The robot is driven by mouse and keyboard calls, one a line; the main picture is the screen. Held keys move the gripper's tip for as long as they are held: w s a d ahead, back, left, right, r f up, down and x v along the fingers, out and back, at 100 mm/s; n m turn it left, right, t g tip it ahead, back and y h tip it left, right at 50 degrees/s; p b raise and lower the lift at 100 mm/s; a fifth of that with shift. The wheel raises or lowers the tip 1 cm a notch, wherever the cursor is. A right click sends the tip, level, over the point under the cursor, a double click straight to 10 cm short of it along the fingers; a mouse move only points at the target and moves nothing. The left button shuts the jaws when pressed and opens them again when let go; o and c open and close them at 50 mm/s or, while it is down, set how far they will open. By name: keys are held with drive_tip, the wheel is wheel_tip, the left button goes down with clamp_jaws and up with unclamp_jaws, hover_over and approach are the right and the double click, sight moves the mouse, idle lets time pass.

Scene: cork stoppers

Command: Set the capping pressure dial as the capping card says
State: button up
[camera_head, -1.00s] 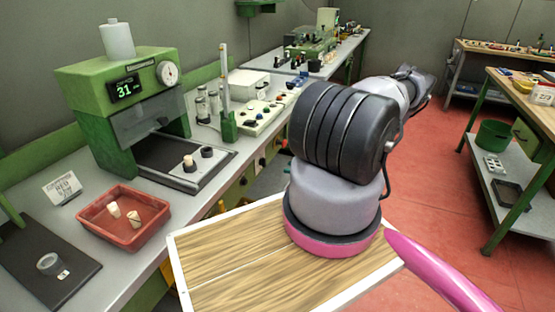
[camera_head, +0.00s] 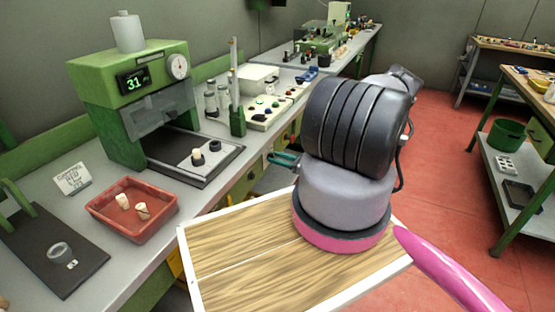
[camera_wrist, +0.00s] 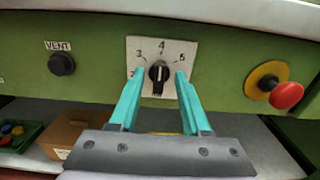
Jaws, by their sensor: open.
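In the wrist view, a black dial knob (camera_wrist: 159,78) sits on a white plate (camera_wrist: 134,52) with the numbers 3, 4 and 5 showing. Its ridge stands about upright, in line with the 4. My gripper (camera_wrist: 159,74) is open, its teal fingers on either side of the knob, with gaps visible; depth contact cannot be told. The fingers hide the plate's lower sides. In the head view, teal parts of my gripper (camera_head: 284,158) show at the bench's front edge. The capping card (camera_head: 72,179) stands on the bench at left; its writing is too small to read fully.
A black knob (camera_wrist: 62,64) marked VENT is left of the dial, and a red button (camera_wrist: 286,96) is right. A green machine (camera_head: 130,95) displays 31. A red tray (camera_head: 160,222) holds pale stoppers. A brown box (camera_wrist: 82,130) lies below.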

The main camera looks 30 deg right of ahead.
clamp_jaws()
drive_tip(key=shift+m, duration=0.3)
drive_tip(key=shift+w+d+f+m, duration=0.1)
drive_tip(key=shift+m, duration=4.4)
unclamp_jaws()
